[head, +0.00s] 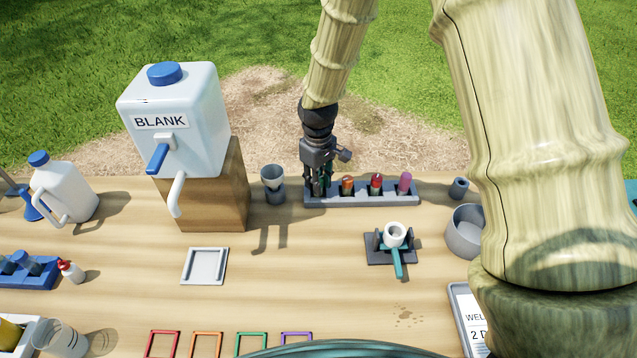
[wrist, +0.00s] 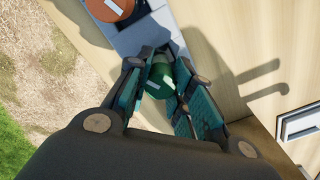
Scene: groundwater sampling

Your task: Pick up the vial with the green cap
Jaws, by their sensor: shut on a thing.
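The green-capped vial (wrist: 161,75) shows between my gripper's fingers in the wrist view, its cap facing the camera. My gripper (wrist: 160,92) is shut on it. In the head view my gripper (head: 318,185) points down over the left end of the grey vial rack (head: 362,198), and its fingers hide most of the vial there. I cannot tell whether the vial's base is still in the rack. Vials with an orange cap (head: 347,184), a red cap (head: 376,182) and a purple cap (head: 405,181) stand in the rack to the right.
A grey cup (head: 273,184) stands just left of the rack. The jug marked BLANK (head: 180,120) sits on a wooden block (head: 222,195) further left. A small valve-like stand (head: 391,248) is in front of the rack. Coloured square frames (head: 251,345) lie at the front.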

